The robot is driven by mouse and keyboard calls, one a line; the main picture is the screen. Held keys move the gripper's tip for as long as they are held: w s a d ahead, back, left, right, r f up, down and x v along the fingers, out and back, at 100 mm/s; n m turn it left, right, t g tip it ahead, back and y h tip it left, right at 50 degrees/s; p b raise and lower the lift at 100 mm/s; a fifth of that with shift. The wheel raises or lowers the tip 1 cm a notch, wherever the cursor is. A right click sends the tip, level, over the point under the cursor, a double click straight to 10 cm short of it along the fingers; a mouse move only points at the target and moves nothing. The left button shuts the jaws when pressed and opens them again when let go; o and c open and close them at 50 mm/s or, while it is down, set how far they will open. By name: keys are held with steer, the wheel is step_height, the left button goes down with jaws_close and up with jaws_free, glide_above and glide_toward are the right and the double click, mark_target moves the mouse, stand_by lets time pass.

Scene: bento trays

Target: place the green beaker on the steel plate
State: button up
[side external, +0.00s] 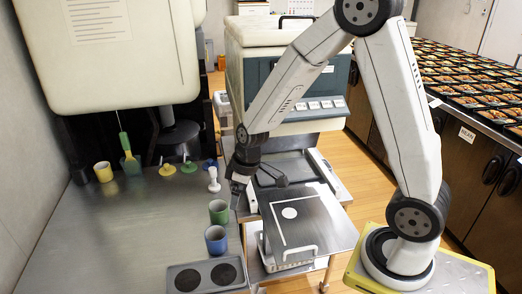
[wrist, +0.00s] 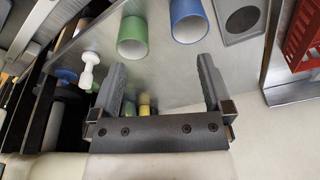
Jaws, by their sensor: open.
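The green beaker (side external: 219,212) stands upright on the steel counter, just behind the blue beaker. In the wrist view the green beaker (wrist: 132,37) shows its open mouth, beyond my fingertips and towards the left one. My gripper (side external: 256,187) is open and empty, above and to the right of the green beaker in the side view; its two spread fingers also show in the wrist view (wrist: 161,68). The steel plate (side external: 318,223), with a white disc and a line on it, lies to the right of the beakers, below my gripper. Nothing else stands on it.
The blue beaker (side external: 216,240) is close to the green one. A white knobbed piece (side external: 213,180) stands behind them. A grey block with two dark discs (side external: 205,262) is at the front. A yellow cup (side external: 103,172) stands far left. The counter's left middle is clear.

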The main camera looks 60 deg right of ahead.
mark_target(219, 213)
steer(key=w+d+f+n+y, duration=0.1)
steer(key=w+d+f+n, duration=0.2)
steer(key=w+f, duration=0.3)
steer(key=w+n, duration=0.1)
steer(key=w, duration=0.2)
steer(key=shift+d+f, duration=0.25)
steer(key=shift+f, duration=0.15)
steer(key=shift+f, duration=0.1)
steer(key=shift+x, duration=1.2)
steer(key=shift+a+f, duration=0.1)
steer(key=shift+x, duration=2.5)
steer(key=c, duration=1.1)
